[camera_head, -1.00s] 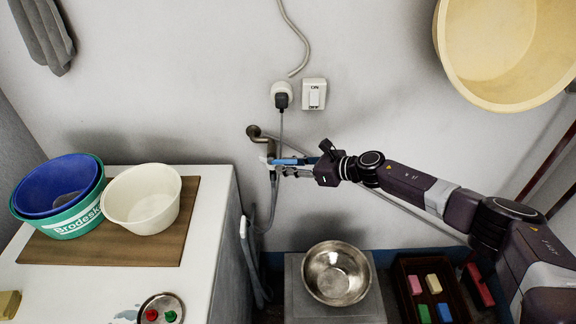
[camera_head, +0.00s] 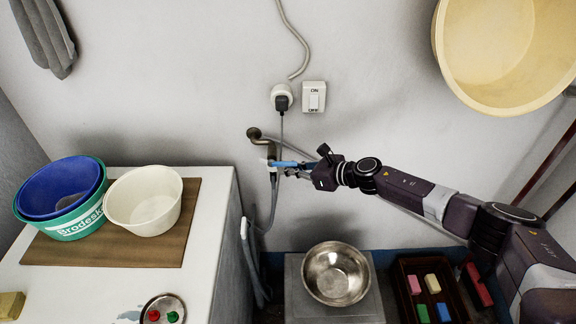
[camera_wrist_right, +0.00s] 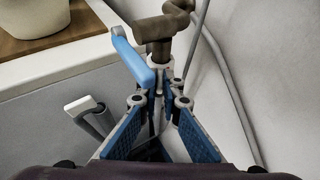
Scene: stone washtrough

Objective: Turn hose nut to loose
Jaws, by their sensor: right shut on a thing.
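A brown tap (camera_head: 257,134) sticks out of the wall, and it also shows at the top of the right wrist view (camera_wrist_right: 157,27). It has a blue lever (camera_wrist_right: 130,57). A grey hose (camera_head: 272,203) hangs below the tap. My right gripper (camera_head: 277,170) reaches the tap outlet from the right. In the right wrist view its blue-padded fingers (camera_wrist_right: 167,92) close around the fitting at the outlet, where the hose nut is mostly hidden between the fingertips. My left gripper is not in view.
A white washing machine (camera_head: 215,230) with tubs stands left of the tap. A metal bowl (camera_head: 336,274) and a dark crate (camera_head: 403,262) with coloured blocks stand below. A plug (camera_head: 282,99) and a switch (camera_head: 314,97) are on the wall above.

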